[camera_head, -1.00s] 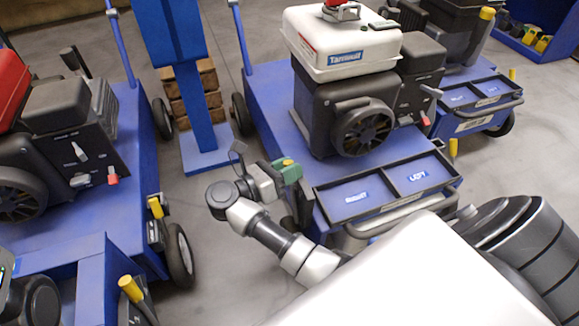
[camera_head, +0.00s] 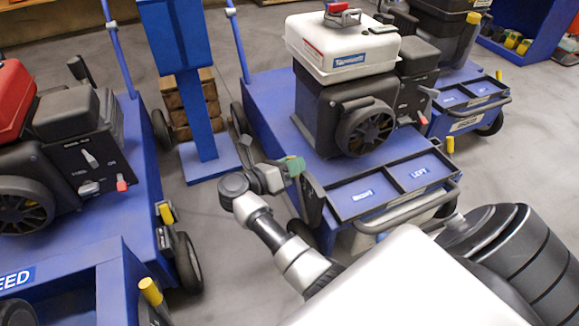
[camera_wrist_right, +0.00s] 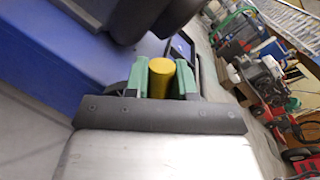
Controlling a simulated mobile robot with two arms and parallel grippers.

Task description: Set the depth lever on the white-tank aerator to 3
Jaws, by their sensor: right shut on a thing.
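The white-tank aerator (camera_head: 345,45) stands on a blue deck right of centre in the head view. My right gripper (camera_head: 292,166) is at the deck's near left corner, beside the tray marked RIGHT. In the wrist view my right gripper (camera_wrist_right: 162,78) has its green fingers shut on a yellow knob (camera_wrist_right: 161,76), which I take to be the depth lever's end. In the head view the fingers hide the knob. A dark upright plate (camera_head: 313,198) stands just right of the fingers. I cannot read a scale or the lever's setting. My left gripper is not in view.
A red-tank machine (camera_head: 12,95) on another blue cart is at the left, with its own yellow-capped lever (camera_head: 166,213). A blue post (camera_head: 190,85) stands between the carts. A front handle (camera_head: 410,208) runs close right of my gripper. Grey floor lies between the carts.

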